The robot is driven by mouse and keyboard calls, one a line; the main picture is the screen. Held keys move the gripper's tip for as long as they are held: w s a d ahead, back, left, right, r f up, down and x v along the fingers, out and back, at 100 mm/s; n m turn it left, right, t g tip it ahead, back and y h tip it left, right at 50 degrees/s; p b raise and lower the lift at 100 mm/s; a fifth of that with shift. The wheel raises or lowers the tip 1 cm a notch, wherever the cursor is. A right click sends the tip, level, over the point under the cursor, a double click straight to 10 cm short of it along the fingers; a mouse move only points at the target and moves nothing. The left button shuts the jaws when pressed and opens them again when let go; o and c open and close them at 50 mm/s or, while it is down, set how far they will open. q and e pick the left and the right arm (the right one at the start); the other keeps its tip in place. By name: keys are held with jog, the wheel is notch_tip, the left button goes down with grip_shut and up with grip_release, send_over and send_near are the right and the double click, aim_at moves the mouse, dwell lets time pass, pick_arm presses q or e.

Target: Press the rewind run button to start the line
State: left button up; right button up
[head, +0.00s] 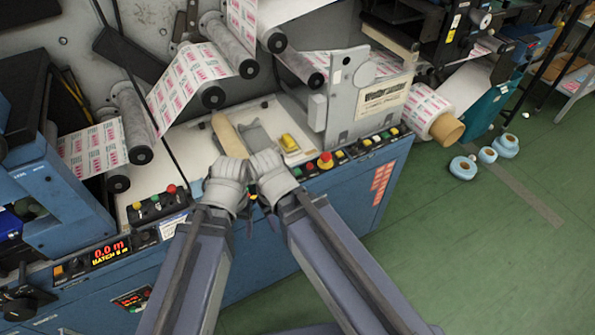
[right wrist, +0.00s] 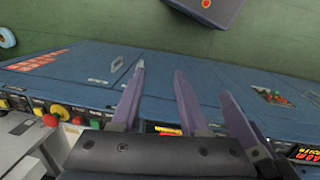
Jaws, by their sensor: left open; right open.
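The blue machine's front ledge carries several buttons, including a left box (head: 154,205) with yellow, green and red ones. Further right sit a red mushroom button (head: 325,161) on a yellow base and a row of small buttons (head: 375,141). I cannot read which is labelled rewind run. My left gripper (head: 236,216) is at the ledge between these groups, its fingers mostly hidden by its wrist. My right gripper (head: 268,216) is close beside it. In the right wrist view the right gripper (right wrist: 160,75) is open and empty before the blue front panel.
A red display (head: 108,250) reads 0.0 m. Printed web (head: 190,80) runs over rollers above the ledge. A yellow item (head: 290,143) lies in a pale tray behind my grippers.

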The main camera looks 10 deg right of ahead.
grip_shut()
dwell(1.4)
